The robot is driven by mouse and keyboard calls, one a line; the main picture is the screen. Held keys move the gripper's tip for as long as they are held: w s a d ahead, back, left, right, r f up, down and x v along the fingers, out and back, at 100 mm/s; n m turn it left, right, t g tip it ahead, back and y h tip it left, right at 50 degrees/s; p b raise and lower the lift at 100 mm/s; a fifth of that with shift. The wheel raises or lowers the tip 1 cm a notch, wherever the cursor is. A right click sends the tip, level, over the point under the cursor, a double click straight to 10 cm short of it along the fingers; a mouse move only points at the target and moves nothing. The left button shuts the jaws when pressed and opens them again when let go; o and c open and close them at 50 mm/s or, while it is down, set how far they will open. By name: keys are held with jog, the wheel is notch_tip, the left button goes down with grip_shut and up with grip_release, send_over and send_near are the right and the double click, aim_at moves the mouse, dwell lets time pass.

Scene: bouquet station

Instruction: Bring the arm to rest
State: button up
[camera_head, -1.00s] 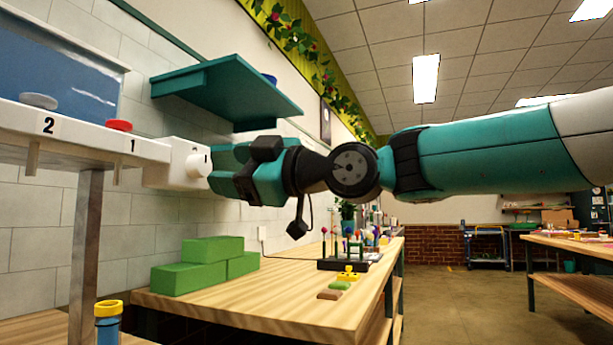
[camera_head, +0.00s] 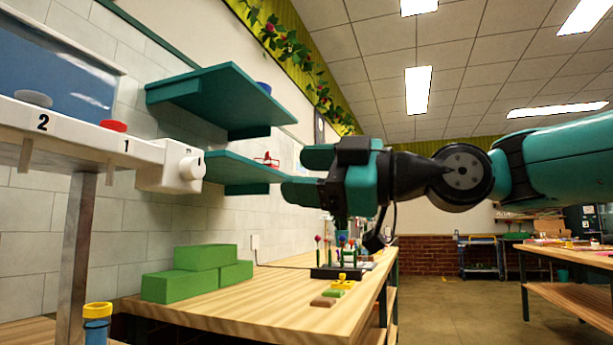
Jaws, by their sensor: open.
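My gripper (camera_head: 312,174) is at the end of my teal and black arm, which reaches in from the right edge. It is held level in the air above the wooden workbench and points left. Its two teal fingers stand apart, one above the other, with nothing between them. A gap separates it from the white dispenser knob (camera_head: 191,168) on the left.
The white dispenser (camera_head: 75,130) has parts marked 1 and 2. Teal shelves (camera_head: 222,92) are on the wall. Green blocks (camera_head: 190,286) and a rack of flowers (camera_head: 338,272) stand on the workbench (camera_head: 250,318). A blue tube with a yellow rim (camera_head: 97,322) is at lower left.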

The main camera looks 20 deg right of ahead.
jog(key=s+a+f+m+g+h, duration=0.1)
jog(key=s+f+m+g+h, duration=0.35)
jog(key=f, duration=0.85)
jog(key=s+a+f+m+g+h, duration=0.1)
jog(key=s+f+m+g+h, duration=0.3)
jog(key=f, duration=1)
jog(key=s+d+f+m+g+h, duration=0.2)
jog(key=s+d+f+m+g, duration=0.15)
jog(key=s+f, duration=0.45)
notch_tip(320, 180, up, 25)
jog(key=s+p, duration=0.1)
jog(key=p, duration=2.5)
jog(key=shift+r+m, duration=0.15)
jog(key=shift+m, duration=0.15)
